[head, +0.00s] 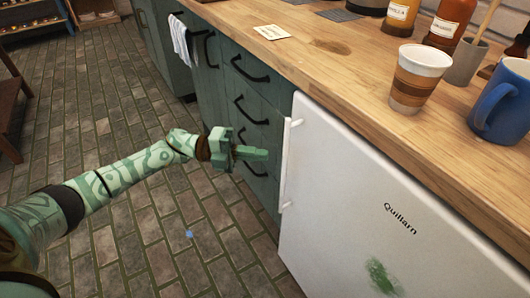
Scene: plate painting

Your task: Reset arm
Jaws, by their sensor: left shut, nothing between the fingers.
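My left arm is a pale green patterned arm that comes in from the left edge. Its gripper (252,153) is shut and empty. It is held over the floor, in front of the dark green drawers (250,100) and left of the white fridge door (370,215). I cannot tell whether it touches a drawer handle behind it. My right gripper does not show.
A wooden counter (340,75) runs along the right with a paper cup (415,80), a blue mug (503,105), bottles (400,14) and a pot (465,62). A white towel (181,40) hangs farther back. The brick floor (130,220) is clear; a dark wooden piece stands left.

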